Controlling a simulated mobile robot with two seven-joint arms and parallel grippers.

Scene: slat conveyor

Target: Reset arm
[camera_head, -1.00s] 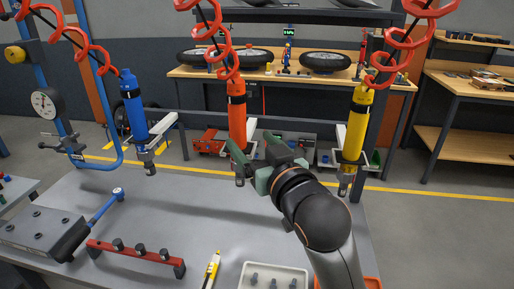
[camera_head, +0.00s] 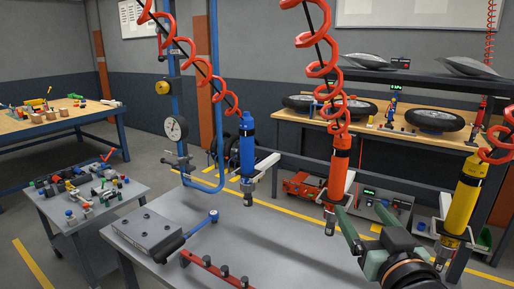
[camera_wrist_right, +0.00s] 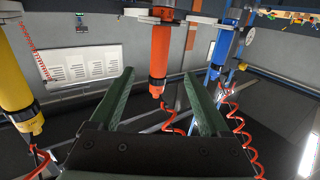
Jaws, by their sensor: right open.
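My right gripper (camera_head: 383,226) is at the lower right of the head view, its two green fingers spread apart with nothing between them. It also shows in the right wrist view (camera_wrist_right: 158,98), open and empty. The orange hanging tool (camera_head: 338,170) is just beyond the fingers, apart from them as far as I can tell; it shows in the right wrist view (camera_wrist_right: 160,55) above the gap. A blue tool (camera_head: 247,150) hangs to the left and a yellow tool (camera_head: 462,200) to the right. My left gripper is not in view.
The grey worktable (camera_head: 290,245) holds a grey block fixture with a blue-handled lever (camera_head: 150,230) and a red rack (camera_head: 215,270). A small table with loose parts (camera_head: 85,195) stands left. Red coiled hoses (camera_head: 320,70) hang above the tools. Wheels (camera_head: 435,118) lie on the back bench.

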